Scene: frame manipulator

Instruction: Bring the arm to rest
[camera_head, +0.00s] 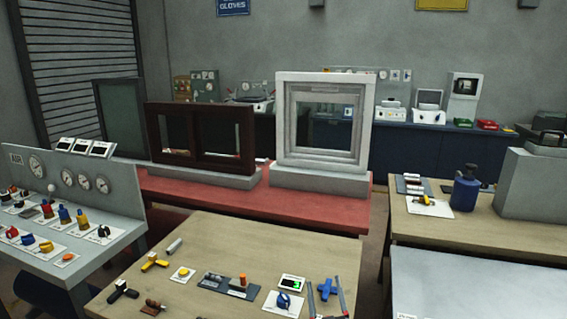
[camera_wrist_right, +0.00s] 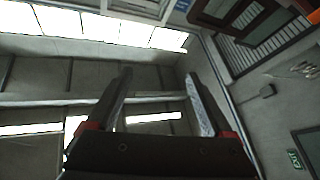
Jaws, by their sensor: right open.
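My right gripper (camera_head: 324,279) shows at the bottom edge of the head view as two thin grey fingers, spread apart. A blue cross-shaped handle (camera_head: 327,289) on the wooden table appears between them; I cannot tell the depth gap. In the right wrist view my right gripper (camera_wrist_right: 158,74) is open and empty, with wall and bright ceiling panels beyond its fingers. The rest of my right arm is out of the head view. My left gripper is not in view.
The wooden table (camera_head: 225,235) holds small fixtures, including a yellow handle (camera_head: 154,262) and a blue knob (camera_head: 284,300). A gauge panel (camera_head: 90,180) stands at left. A red table (camera_head: 300,207) behind bears a dark window frame (camera_head: 200,160) and a white one (camera_head: 324,78). A blue bottle (camera_head: 466,188) stands at right.

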